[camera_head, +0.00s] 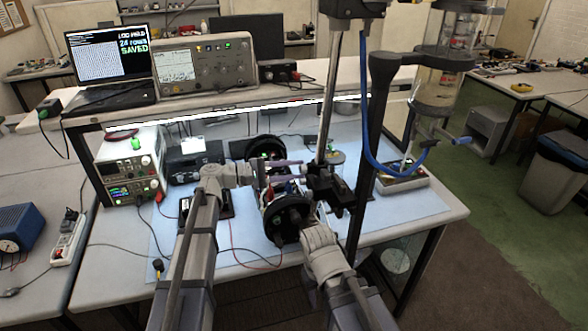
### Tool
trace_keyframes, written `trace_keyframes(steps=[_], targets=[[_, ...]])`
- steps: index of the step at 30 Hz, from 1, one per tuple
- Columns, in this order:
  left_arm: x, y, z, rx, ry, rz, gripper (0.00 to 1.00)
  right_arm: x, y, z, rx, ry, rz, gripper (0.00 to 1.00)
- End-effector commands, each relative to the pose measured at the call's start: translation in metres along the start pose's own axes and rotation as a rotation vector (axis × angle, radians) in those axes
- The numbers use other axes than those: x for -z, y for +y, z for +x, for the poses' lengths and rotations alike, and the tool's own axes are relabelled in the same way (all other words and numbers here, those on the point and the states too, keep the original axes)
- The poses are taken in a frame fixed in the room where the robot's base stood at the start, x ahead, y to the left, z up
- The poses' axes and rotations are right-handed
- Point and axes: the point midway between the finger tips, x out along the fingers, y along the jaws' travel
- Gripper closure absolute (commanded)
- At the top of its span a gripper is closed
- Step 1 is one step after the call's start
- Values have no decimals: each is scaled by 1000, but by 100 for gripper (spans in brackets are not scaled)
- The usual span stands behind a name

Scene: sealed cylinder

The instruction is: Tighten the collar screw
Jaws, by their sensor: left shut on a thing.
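An open-framed cylinder assembly with black round end flanges (287,219) lies on the blue mat in the middle of the bench. Small red and blue parts show between its flanges. My left gripper (262,176) reaches in from the left over the assembly. It is shut on a slim pale-purple, rod-like thing (287,163), whose far end is near the upright rod. My right gripper is at the near flange; its fingers are hidden by its wrist and the flange. A black clamp block (330,188) stands by the metal rod (329,110). I cannot make out the collar screw.
A thick dark post with a blue hose (367,120) rises right of the assembly. A clear cylinder (437,88) hangs at upper right. A parts tray (402,177) is on the mat's right, power supplies (130,165) on its left. Thin cables cross the front mat.

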Motion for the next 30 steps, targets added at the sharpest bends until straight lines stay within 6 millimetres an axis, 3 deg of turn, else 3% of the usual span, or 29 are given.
trace_keyframes(steps=[30], targets=[[-1, 0, -2, 90, 1, 962, 100, -1, 2, -19, 0, 0, 2, 50]])
